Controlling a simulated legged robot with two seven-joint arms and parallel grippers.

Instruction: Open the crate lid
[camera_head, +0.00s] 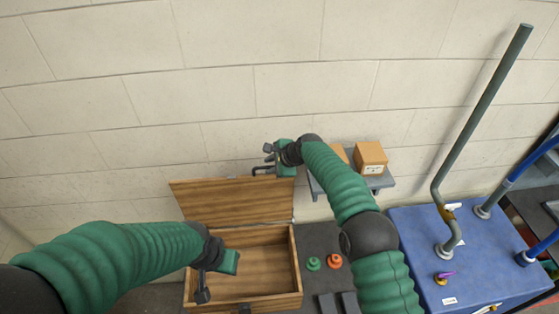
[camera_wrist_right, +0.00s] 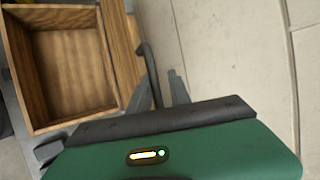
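The wooden crate (camera_head: 296,262) stands open, with its lid (camera_head: 225,203) raised and leaning back toward the wall. The empty inside of the crate (camera_wrist_right: 108,62) also shows in the right wrist view. My right gripper (camera_head: 267,154) is at the lid's top right edge. In the right wrist view its fingers (camera_wrist_right: 160,92) are apart, with the dark bent handle (camera_wrist_right: 149,68) between them; I cannot see firm contact. My left gripper (camera_head: 203,292) hangs over the crate's left side, its fingers dark and seen too edge-on to tell their gap.
A green part (camera_head: 314,264) and an orange part (camera_head: 334,261) sit on the dark surface right of the crate. Cardboard boxes (camera_head: 370,157) stand on a wall shelf (camera_head: 380,183). A blue bench (camera_head: 420,235) with upright pipes is at right. The wall is close behind the lid.

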